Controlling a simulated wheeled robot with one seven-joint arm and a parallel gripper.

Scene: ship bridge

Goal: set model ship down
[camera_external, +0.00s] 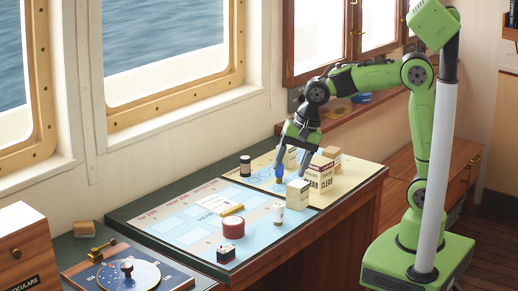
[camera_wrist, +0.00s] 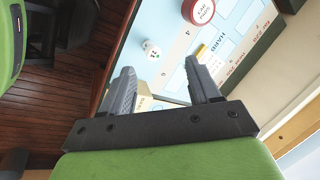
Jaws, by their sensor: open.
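My gripper (camera_external: 293,160) is open, pointing down over the far right part of the chart table (camera_external: 150,222). In the wrist view its two fingers (camera_wrist: 160,68) stand apart. A pale cream block (camera_wrist: 144,94) shows partly behind the left finger there, and I cannot tell whether it touches. In the outside view a small blue upright piece (camera_external: 279,171) stands just below the gripper's left finger. I cannot make out a model ship for certain in either view; it may be hidden by the fingers or too small to tell.
Cream boxes (camera_external: 297,194) and a lettered box (camera_external: 320,174) crowd the right side. The chart's left middle is clear.

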